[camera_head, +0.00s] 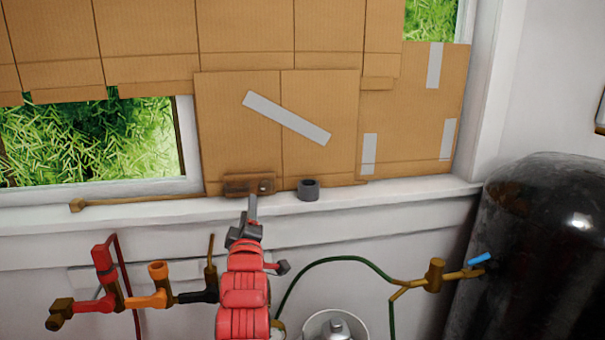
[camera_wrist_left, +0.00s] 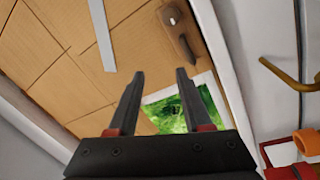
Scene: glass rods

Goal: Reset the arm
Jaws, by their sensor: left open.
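My left gripper (camera_head: 252,212) is at the end of the red left arm, which reaches up from the bottom middle in the head view. It points at the white windowsill, and its tips overlap the lower edge of the brown bracket-like piece (camera_head: 248,187). Whether they touch it cannot be told. In the left wrist view, the two dark fingers of the left gripper (camera_wrist_left: 159,85) stand apart with nothing between them. The brown piece also shows there, above the right finger (camera_wrist_left: 178,35). My right gripper is not in view.
A dark grey tape roll (camera_head: 308,190) sits on the windowsill (camera_head: 400,193), right of the gripper. A brown stick (camera_head: 140,202) lies to the left. Pipes with valves (camera_head: 155,290), a green hose (camera_head: 340,261) and a black tank (camera_head: 545,250) are below.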

